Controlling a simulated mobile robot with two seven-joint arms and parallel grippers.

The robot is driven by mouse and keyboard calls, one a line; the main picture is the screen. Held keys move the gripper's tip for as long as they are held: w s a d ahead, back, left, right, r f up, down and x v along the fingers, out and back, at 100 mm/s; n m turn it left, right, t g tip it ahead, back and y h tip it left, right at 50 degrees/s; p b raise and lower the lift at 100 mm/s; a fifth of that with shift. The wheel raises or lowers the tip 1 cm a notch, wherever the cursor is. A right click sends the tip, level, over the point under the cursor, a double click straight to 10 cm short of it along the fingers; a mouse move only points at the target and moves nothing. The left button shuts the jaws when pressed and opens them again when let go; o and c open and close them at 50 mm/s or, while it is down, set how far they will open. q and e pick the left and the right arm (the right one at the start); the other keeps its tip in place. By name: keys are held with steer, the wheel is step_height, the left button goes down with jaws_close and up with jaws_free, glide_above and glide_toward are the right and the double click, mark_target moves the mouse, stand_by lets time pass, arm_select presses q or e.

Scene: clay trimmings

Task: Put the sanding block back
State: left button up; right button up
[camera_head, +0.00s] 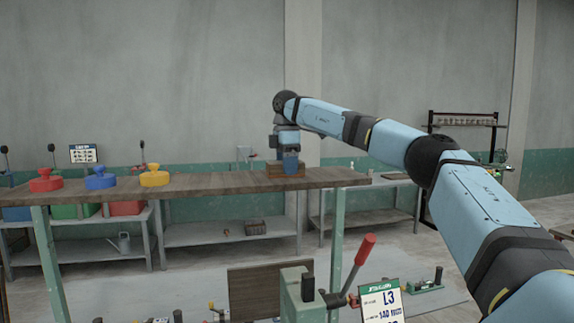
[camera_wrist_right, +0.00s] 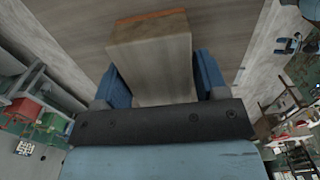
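The sanding block (camera_head: 273,171) is a brown wooden block at the right end of the long wooden shelf top (camera_head: 215,182). My right gripper (camera_head: 289,163) reaches down over it, one blue finger in front of its face. In the right wrist view the block (camera_wrist_right: 150,55) sits between the two blue fingers of the gripper (camera_wrist_right: 163,75). I cannot tell whether the block is touching the shelf. My left gripper is not in view.
Red (camera_head: 46,181), blue (camera_head: 100,179) and yellow (camera_head: 154,177) knobbed pieces stand on the shelf's left part. The shelf between yellow and the block is clear. In front stand a red-handled clamp (camera_head: 359,260) and an L3 sign (camera_head: 383,301). Grey benches (camera_head: 230,232) stand behind.

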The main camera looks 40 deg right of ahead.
steer(key=shift+o, duration=1.1)
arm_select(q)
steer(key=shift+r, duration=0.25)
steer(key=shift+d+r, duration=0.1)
arm_select(e)
steer(key=shift+r, duration=0.25)
steer(key=r, duration=0.2)
steer(key=r+b, duration=0.1)
steer(key=r, duration=0.2)
steer(key=a+r+b, duration=0.1)
steer(key=r, duration=0.1)
steer(key=shift+s+r, duration=0.1)
steer(key=shift+r, duration=0.15)
arm_select(q)
steer(key=shift+p, duration=0.85)
arm_select(e)
step_height(320, 180, up, 6)
steer(key=shift+d+f, duration=0.1)
steer(key=shift+d, duration=0.05)
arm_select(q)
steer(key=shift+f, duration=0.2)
